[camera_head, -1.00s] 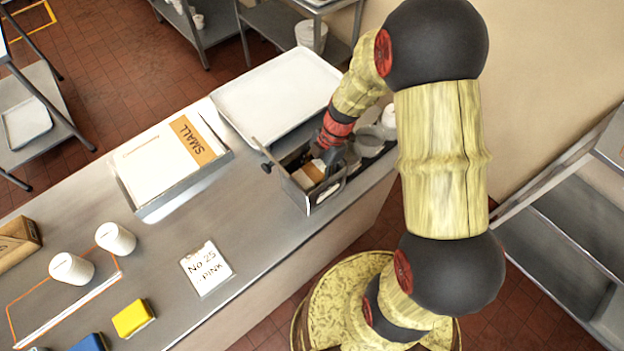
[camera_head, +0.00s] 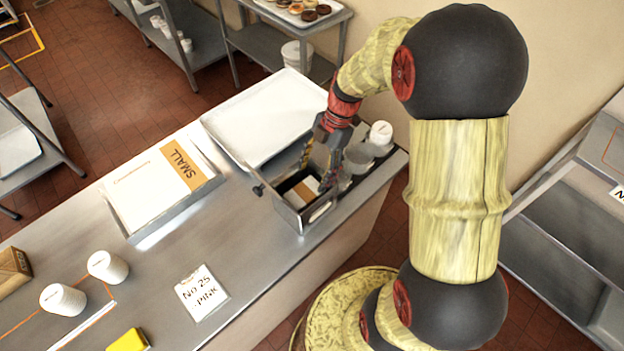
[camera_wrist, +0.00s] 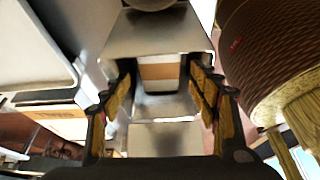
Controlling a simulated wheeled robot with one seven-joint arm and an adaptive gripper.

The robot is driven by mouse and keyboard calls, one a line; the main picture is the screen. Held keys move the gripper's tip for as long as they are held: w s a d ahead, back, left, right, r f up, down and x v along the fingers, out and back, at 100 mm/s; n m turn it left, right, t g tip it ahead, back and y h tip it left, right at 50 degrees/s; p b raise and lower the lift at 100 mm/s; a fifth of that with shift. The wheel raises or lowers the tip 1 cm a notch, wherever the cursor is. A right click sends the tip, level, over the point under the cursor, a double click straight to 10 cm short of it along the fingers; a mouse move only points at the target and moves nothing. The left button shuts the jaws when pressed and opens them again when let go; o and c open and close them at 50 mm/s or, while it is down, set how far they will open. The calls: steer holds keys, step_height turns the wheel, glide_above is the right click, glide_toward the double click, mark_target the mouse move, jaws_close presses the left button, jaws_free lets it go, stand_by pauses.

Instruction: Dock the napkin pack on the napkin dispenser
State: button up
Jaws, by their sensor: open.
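The napkin dispenser (camera_head: 318,211) is an open-topped grey metal box near the right end of the counter. The napkin pack (camera_head: 307,190), white with a tan band, lies inside it. In the wrist view the pack (camera_wrist: 160,77) shows as a tan and white block between the metal walls of the dispenser (camera_wrist: 150,35). My gripper (camera_head: 320,172) is above the dispenser with its fingers spread. In the wrist view the gripper's (camera_wrist: 160,95) yellow-padded fingers stand apart on either side, with nothing held between them. The pack's underside is hidden.
A white tray (camera_head: 262,118) lies behind the dispenser. Several cups and containers (camera_head: 380,137) stand close on its right.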

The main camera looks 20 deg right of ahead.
steer(key=shift+r, duration=0.4)
steer(key=s+a+r+m+t+h, duration=0.2)
steer(key=s+r+m+t, duration=0.1)
steer(key=s+r+m, duration=0.4)
steer(key=s+a+r+m+t+h, duration=0.2)
steer(key=s+r+m, duration=0.6)
steer(key=r+m, duration=0.5)
steer(key=shift+a+r+m+t, duration=0.2)
steer(key=shift+m+t, duration=0.3)
steer(key=shift+t, duration=0.4)
steer(key=shift+s, duration=0.1)
